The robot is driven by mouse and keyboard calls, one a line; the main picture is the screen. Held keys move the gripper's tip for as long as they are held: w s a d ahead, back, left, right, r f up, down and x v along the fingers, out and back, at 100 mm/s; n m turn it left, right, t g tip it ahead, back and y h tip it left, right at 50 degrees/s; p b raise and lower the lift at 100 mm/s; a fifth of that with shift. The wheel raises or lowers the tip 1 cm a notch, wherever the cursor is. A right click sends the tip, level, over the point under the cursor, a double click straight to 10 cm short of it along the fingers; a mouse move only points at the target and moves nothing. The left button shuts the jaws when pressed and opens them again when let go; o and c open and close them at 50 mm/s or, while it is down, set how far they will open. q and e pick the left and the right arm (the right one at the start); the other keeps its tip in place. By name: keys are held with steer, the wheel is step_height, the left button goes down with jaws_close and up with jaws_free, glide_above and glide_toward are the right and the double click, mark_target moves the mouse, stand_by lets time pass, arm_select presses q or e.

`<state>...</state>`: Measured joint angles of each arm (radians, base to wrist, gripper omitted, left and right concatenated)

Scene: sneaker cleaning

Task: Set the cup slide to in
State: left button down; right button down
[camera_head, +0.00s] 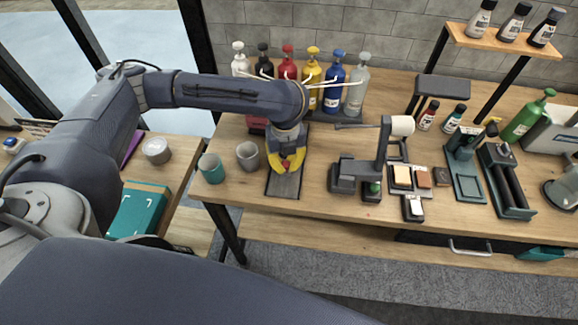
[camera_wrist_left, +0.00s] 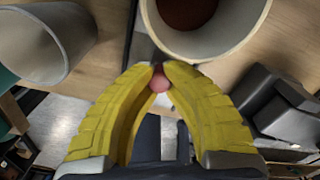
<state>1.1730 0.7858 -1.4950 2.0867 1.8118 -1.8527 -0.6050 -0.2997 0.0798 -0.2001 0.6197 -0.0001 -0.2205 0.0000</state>
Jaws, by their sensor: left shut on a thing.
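My left gripper (camera_head: 287,165) reaches down over a dark, flat slide track (camera_head: 283,187) near the front edge of the wooden bench. In the left wrist view, its yellow fingers (camera_wrist_left: 160,75) are closed around a small red-pink knob (camera_wrist_left: 158,83). The knob also shows as a red spot between the fingers in the head view (camera_head: 286,164). A light round cup (camera_wrist_left: 212,45) with a reddish-brown inside stands just beyond the fingertips in the wrist view. The gripper hides most of this cup and the slide's far part in the head view. My right gripper is not in view.
A grey cup (camera_head: 248,155) and a teal cup (camera_head: 212,168) stand left of the track. Several coloured pump bottles (camera_head: 332,88) line the back. A dark stand (camera_head: 345,175) stands to the right. Some bare bench lies between the track and that stand.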

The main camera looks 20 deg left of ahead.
arm_select(q)
steer(key=c, duration=1.2)
jaws_free()
steer(key=shift+o, duration=0.2)
step_height(320, 180, up, 12)
steer(key=shift+s, duration=0.1)
